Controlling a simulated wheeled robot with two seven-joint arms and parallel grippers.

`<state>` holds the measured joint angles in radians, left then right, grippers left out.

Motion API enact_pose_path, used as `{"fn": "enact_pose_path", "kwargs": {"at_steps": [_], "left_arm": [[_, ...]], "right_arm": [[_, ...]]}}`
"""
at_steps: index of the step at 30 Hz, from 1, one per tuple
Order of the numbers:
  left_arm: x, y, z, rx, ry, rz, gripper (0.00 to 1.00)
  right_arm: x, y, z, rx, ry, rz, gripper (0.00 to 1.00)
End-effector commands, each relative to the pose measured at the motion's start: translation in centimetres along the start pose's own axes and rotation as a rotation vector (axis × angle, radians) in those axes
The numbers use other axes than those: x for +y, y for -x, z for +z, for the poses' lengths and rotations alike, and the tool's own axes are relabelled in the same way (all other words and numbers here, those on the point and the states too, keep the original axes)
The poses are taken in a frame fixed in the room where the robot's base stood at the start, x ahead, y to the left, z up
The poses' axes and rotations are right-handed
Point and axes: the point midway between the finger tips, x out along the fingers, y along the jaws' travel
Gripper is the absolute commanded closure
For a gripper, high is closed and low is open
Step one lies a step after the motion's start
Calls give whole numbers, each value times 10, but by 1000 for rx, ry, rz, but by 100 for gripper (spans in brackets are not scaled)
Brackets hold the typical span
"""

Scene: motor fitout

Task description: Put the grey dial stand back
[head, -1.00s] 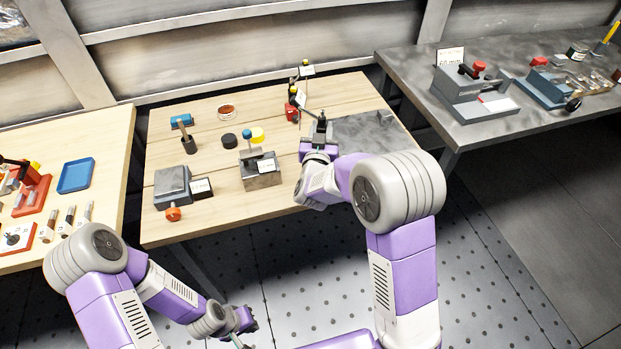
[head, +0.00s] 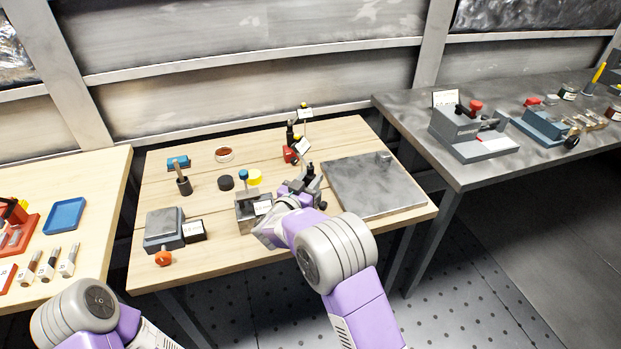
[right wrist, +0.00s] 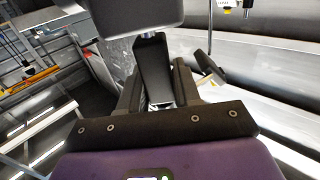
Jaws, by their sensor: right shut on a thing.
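My right gripper (head: 303,186) is over the middle table, between the grey block with the blue knob and the grey plate. It is shut on a dark grey thing, which looks like the grey dial stand (right wrist: 140,12). The right wrist view shows its blocky grey part above the fingers (right wrist: 157,90). In the head view my gripper hides most of it, and I cannot tell whether it touches the table. My left gripper is out of view; only part of that arm shows at the lower left.
A grey plate (head: 365,190) with a small grey cylinder (head: 384,158) lies right of my gripper. A red-based stand (head: 290,155) is behind it. The grey block with blue knob (head: 246,213) is close on the left. A grey box (head: 164,228) stands further left.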

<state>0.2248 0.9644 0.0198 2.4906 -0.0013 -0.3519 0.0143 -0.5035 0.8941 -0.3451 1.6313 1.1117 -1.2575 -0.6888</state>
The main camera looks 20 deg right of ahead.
Motion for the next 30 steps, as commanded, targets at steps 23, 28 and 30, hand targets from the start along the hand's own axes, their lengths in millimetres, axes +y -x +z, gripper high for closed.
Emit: {"fn": "enact_pose_path", "kwargs": {"at_steps": [23, 28, 30], "left_arm": [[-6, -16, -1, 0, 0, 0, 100], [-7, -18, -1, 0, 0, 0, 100], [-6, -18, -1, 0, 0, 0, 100]], "right_arm": [[0, -1, 48, 9, -7, -1, 100], [0, 0, 55, 2, -2, -1, 62], [0, 0, 55, 1, -2, -1, 51]]}}
